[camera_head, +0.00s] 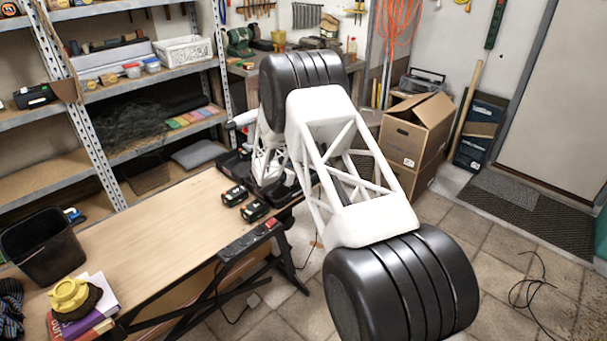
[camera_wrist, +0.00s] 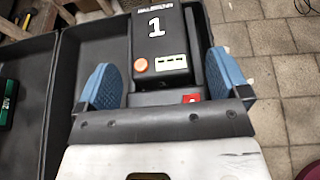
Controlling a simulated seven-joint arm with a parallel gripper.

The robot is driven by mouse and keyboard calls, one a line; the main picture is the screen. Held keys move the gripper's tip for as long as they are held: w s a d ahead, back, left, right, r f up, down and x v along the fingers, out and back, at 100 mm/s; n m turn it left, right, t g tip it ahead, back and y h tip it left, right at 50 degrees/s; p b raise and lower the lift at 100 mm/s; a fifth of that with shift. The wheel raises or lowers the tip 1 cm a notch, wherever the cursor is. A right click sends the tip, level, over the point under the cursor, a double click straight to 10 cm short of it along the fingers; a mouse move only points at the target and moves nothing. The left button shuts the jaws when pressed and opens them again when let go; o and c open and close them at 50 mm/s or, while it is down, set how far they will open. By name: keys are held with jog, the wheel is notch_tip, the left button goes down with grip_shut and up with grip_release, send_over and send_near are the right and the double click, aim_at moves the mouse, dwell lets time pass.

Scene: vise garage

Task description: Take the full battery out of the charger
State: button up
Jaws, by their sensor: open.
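In the head view my arm hides the fingertips.
A black open case or tray (camera_wrist: 70,45) surrounds the block, with a green-labelled item (camera_wrist: 7,100) at its left. A black bin (camera_head: 42,248) and a yellow object (camera_head: 70,294) stand at the left. The bench middle is clear.

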jog(key=shift+w+d+f, duration=0.2)
jog(key=shift+w+d, duration=0.1)
dwell(0.4)
jog(key=c, duration=1.3)
